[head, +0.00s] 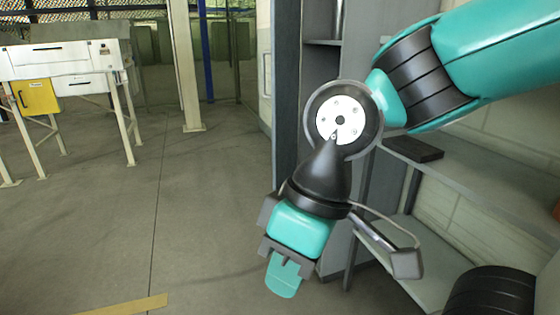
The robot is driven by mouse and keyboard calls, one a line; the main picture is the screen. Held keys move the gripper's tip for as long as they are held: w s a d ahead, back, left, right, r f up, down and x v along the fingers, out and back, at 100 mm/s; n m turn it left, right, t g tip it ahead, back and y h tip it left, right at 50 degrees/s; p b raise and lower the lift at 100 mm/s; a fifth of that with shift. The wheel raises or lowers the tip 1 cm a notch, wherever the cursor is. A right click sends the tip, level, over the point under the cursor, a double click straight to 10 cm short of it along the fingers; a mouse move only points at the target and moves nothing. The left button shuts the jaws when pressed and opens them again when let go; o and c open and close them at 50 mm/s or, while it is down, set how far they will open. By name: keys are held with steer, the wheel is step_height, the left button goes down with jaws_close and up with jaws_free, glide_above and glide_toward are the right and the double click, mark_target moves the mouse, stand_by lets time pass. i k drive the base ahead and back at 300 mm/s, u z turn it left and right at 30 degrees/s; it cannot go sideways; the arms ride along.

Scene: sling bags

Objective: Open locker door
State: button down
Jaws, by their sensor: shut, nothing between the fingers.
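A tall grey locker (286,100) stands behind my arm at the centre of the head view. Its narrow dark grey panel faces left, and an open-looking compartment with a shelf (323,43) shows to the right of it. I cannot tell whether this panel is the door or a side wall. My arm hides much of the locker's lower and right part, and no handle is visible. My gripper (284,274) points down in front of the locker's lower part. Its teal fingers are shut and empty, with no clear contact with the locker.
Grey shelves (480,185) stand close on the right, with a dark flat object (412,148) on the upper one. A white workbench (60,62) and a pale post (183,70) stand at left. The concrete floor between is clear, with a yellow stripe (125,307) in front.

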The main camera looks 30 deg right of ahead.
mark_target(285, 15)
steer(key=u, duration=0.35)
steer(key=i, duration=1.05)
steer(key=z, duration=0.2)
